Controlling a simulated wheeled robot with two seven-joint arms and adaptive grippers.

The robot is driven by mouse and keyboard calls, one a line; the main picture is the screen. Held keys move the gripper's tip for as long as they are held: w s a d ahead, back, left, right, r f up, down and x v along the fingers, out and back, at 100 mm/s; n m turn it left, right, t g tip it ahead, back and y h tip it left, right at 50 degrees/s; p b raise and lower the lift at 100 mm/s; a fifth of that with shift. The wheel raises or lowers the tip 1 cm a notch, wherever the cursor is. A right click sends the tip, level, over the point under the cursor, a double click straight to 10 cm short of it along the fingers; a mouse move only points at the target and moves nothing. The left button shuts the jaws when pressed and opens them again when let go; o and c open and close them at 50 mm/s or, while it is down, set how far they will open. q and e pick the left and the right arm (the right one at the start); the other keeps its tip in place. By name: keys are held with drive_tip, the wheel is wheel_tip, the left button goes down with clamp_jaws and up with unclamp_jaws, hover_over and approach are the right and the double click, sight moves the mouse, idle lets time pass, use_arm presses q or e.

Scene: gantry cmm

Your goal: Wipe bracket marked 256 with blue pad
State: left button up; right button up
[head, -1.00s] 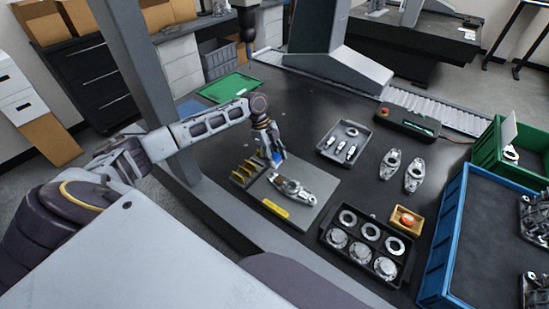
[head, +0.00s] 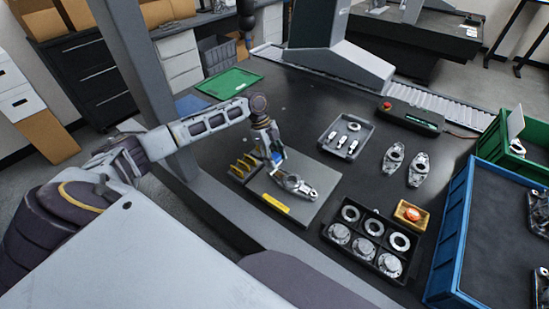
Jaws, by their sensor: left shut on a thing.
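A metal bracket (head: 297,186) lies on the grey fixture plate (head: 300,208), which has a yellow label on its front edge. My left gripper (head: 276,162) comes down over the bracket's left end, shut on a small blue pad (head: 276,157) that is mostly hidden by the fingers. Whether the pad touches the bracket I cannot tell. Two more brackets, one left (head: 393,158) and one right (head: 419,169), lie on the dark table to the right. No number is legible on any bracket. My right gripper does not show.
Yellow upright pieces (head: 243,166) stand at the plate's left end. A grey tray (head: 346,137) with small parts lies behind. A black tray (head: 345,249) of round parts, an orange box (head: 411,214) and a blue bin (head: 450,246) stand right. A grey gantry post rises at left.

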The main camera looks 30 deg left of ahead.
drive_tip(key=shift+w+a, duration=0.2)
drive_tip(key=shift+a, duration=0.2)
use_arm(q)
drive_tip(key=shift+r, duration=0.1)
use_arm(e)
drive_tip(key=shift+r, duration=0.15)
